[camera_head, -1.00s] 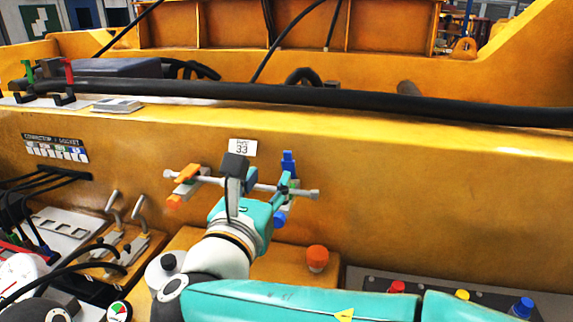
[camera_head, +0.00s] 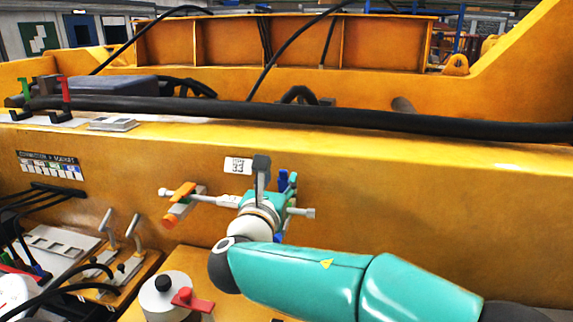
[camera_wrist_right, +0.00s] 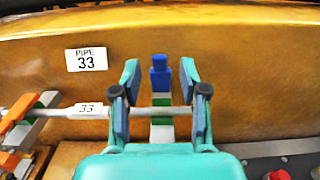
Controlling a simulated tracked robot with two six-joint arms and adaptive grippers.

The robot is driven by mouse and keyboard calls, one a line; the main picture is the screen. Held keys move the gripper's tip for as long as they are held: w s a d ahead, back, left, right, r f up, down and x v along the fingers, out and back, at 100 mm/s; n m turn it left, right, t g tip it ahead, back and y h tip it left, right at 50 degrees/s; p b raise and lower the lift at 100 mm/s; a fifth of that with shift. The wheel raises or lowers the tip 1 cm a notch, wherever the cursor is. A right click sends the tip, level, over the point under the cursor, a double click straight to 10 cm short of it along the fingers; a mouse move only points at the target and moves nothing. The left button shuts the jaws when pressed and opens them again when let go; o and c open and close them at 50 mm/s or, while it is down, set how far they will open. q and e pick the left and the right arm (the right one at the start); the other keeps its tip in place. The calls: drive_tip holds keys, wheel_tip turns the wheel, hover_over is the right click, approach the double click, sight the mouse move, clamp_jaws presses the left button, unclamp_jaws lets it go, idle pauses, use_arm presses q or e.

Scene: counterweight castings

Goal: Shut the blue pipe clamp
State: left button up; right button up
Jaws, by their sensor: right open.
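The blue pipe clamp (camera_wrist_right: 160,76) sits on a thin grey horizontal pipe (camera_wrist_right: 147,112) in front of a yellow casting. Its blue part stands upright above the pipe, with green and white parts below. In the head view the clamp (camera_head: 283,179) is partly hidden by my right gripper (camera_head: 287,192). In the right wrist view my right gripper (camera_wrist_right: 159,72) is open, one finger on each side of the blue part, with visible gaps between. The fingers cross the pipe's height; whether they touch it is unclear. My left gripper is not in view.
An orange clamp (camera_head: 184,191) sits on the same pipe to the left. A "PIPE 33" label (camera_wrist_right: 86,60) is on the casting (camera_head: 400,200) behind. A red-handled white valve (camera_head: 165,298) and metal levers (camera_head: 132,226) stand lower left. A thick black hose (camera_head: 330,115) runs along the top.

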sight(283, 173)
drive_tip(key=shift+p+x, duration=0.55)
drive_tip(key=shift+x, duration=1.8)
clamp_jaws()
